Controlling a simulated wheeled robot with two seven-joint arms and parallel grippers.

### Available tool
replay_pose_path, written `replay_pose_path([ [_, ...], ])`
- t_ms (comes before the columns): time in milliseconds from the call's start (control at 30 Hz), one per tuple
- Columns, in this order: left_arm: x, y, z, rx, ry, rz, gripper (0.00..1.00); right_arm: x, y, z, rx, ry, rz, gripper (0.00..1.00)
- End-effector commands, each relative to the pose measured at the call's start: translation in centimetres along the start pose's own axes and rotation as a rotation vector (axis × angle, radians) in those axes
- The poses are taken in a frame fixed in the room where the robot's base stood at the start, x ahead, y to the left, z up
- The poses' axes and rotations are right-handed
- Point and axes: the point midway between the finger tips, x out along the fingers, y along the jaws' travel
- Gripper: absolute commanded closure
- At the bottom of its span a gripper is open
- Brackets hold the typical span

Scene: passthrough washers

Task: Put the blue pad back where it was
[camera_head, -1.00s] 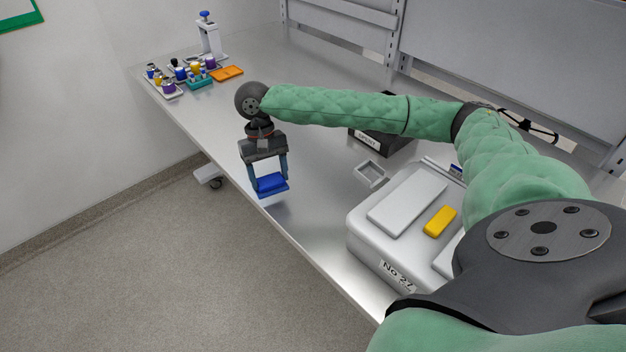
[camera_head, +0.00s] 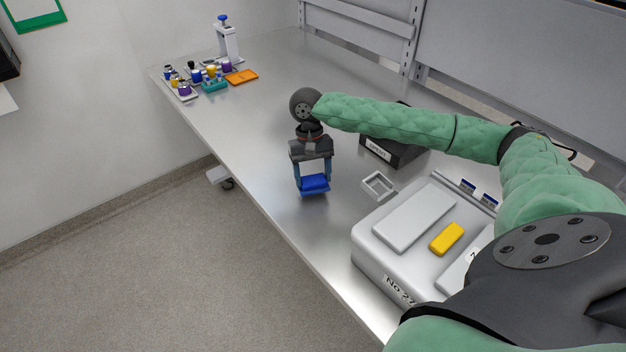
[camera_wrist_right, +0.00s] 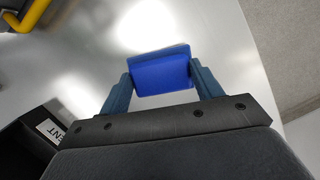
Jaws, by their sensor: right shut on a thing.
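The blue pad (camera_head: 314,184) is a small blue block held between the fingers of my right gripper (camera_head: 312,178), above the steel bench. In the right wrist view the pad (camera_wrist_right: 160,72) sits between the two blue fingertips of the gripper (camera_wrist_right: 160,80), which touch its sides. My left gripper is in neither view.
A grey case (camera_head: 362,254) marked No 27 stands at the front right with a yellow block (camera_head: 447,238) on top. A dark box (camera_head: 399,158) stands behind the small tray. Vials (camera_head: 184,90) and an orange tray (camera_head: 241,76) sit far left. Bench between is clear.

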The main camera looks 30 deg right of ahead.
Motion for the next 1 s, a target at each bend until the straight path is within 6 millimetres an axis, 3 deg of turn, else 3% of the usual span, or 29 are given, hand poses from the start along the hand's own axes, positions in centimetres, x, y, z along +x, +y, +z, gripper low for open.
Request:
replay_pose_path([
  [233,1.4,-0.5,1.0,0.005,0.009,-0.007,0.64,2.5,0.0,-0.7,0.001,-0.001,0.000,0.54],
  [667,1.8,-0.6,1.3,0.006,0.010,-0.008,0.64,2.7,0.0,-0.8,0.000,0.000,0.000,0.54],
  [700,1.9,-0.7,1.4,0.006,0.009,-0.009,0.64,2.8,0.0,-0.8,0.000,0.000,0.000,0.30],
  [800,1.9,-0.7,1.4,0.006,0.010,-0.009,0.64,2.8,0.0,-0.8,0.000,0.000,0.000,0.14],
  [1000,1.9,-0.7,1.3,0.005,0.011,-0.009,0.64,2.8,0.0,-0.8,0.000,0.000,0.000,0.14],
])
